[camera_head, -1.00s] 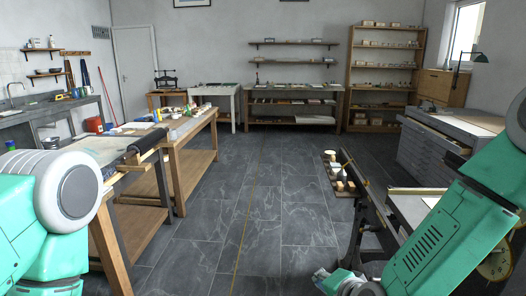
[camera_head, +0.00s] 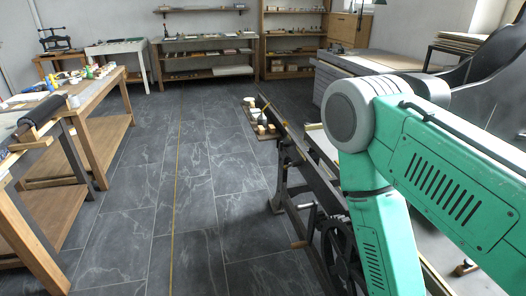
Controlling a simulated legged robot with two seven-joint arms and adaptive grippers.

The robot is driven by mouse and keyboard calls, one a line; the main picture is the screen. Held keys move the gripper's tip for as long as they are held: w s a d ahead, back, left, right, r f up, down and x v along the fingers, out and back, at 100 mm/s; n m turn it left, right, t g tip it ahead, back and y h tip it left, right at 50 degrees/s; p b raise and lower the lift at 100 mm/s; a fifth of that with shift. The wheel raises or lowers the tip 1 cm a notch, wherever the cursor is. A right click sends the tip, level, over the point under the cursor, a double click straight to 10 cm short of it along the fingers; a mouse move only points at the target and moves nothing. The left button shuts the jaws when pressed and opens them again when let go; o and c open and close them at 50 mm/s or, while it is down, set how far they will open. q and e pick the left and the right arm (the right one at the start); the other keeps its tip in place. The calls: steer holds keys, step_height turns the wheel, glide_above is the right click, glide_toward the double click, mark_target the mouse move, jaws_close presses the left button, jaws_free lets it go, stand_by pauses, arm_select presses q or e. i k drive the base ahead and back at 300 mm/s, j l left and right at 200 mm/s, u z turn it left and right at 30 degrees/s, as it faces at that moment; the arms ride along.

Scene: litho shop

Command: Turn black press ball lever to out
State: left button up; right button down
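A small black press (camera_head: 55,40) stands on a wooden stand at the far left, by the back wall. Its frame and a horizontal bar show, but it is too small to tell whether a ball lever is there or how it is set. A larger dark press (camera_head: 335,180) stands close on the right, with a spoked wheel (camera_head: 342,252) and a crank handle (camera_head: 299,244) low down. My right arm hides part of this press, and I see no clear ball lever on it. Neither gripper is in view.
A wooden workbench (camera_head: 103,80) with a black roller (camera_head: 42,110) at its near end runs along the left. A ledge with jars (camera_head: 262,128) juts from the right press. A large black curved object (camera_head: 490,75) stands far right. The middle floor (camera_head: 205,190) is clear.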

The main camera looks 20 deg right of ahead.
mark_target(294, 163)
steer(key=z, duration=0.4)
steer(key=i+z, duration=0.1)
steer(key=z, duration=0.3)
steer(key=j+z, duration=0.1)
steer(key=z, duration=0.3)
steer(key=i+z, duration=0.1)
steer(key=z, duration=0.3)
steer(key=i+j+z, duration=0.25)
steer(key=j+z, duration=0.2)
steer(key=j, duration=0.25)
steer(key=i+j+z, duration=0.15)
steer(key=j+z, duration=0.35)
steer(key=j, duration=0.3)
steer(key=j+z, duration=0.45)
steer(key=j, duration=1.35)
